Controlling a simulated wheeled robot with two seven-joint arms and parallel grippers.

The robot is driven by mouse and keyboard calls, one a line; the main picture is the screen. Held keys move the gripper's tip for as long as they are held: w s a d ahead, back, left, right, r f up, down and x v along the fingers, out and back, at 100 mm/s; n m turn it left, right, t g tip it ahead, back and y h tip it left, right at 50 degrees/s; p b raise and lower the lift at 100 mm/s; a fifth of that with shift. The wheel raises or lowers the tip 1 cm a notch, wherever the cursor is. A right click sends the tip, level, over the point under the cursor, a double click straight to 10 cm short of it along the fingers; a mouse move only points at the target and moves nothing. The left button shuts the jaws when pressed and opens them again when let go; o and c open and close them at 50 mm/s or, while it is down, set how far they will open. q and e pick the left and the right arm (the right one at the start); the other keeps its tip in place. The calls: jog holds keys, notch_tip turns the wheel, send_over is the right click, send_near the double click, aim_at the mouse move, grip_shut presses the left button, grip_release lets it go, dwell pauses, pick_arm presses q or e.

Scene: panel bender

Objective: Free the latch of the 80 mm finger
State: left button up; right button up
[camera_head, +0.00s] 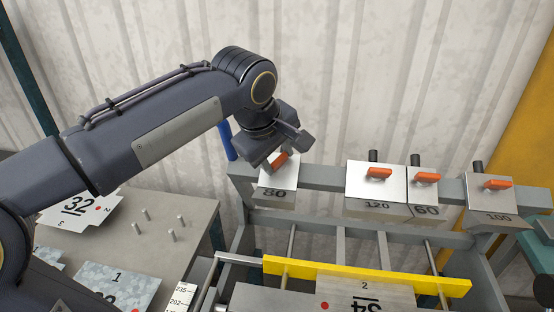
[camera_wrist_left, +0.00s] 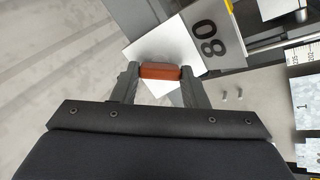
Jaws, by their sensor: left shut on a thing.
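The 80 mm finger (camera_head: 277,183) is a pale metal block marked 80 at the left end of the grey beam in the head view. Its number plate (camera_wrist_left: 213,38) also shows in the left wrist view. Its orange latch handle (camera_head: 280,159) is partly hidden by my left gripper (camera_head: 276,152) in the head view. In the left wrist view my left gripper (camera_wrist_left: 160,74) is shut on the orange latch (camera_wrist_left: 160,71), one finger at each end of it. My right gripper is in neither view.
Fingers marked 120 (camera_head: 376,184), 60 (camera_head: 422,188) and 100 (camera_head: 491,198) sit further right on the beam, each with an orange latch. A yellow bar (camera_head: 366,276) lies in front. A side table (camera_head: 188,215) with pegs and numbered sheets stands at left.

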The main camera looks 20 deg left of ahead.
pick_arm(q)
jog(key=n+b, duration=0.1)
jog(key=n, duration=0.3)
jog(key=shift+s+f+t, duration=0.1)
jog(key=shift+t, duration=0.3)
jog(key=shift+n+b, duration=0.65)
jog(key=shift+n, duration=0.85)
jog(key=o, duration=1)
jog(key=v, duration=0.8)
jog(key=shift+s+a+f, duration=0.1)
jog(key=shift+s+f, duration=0.05)
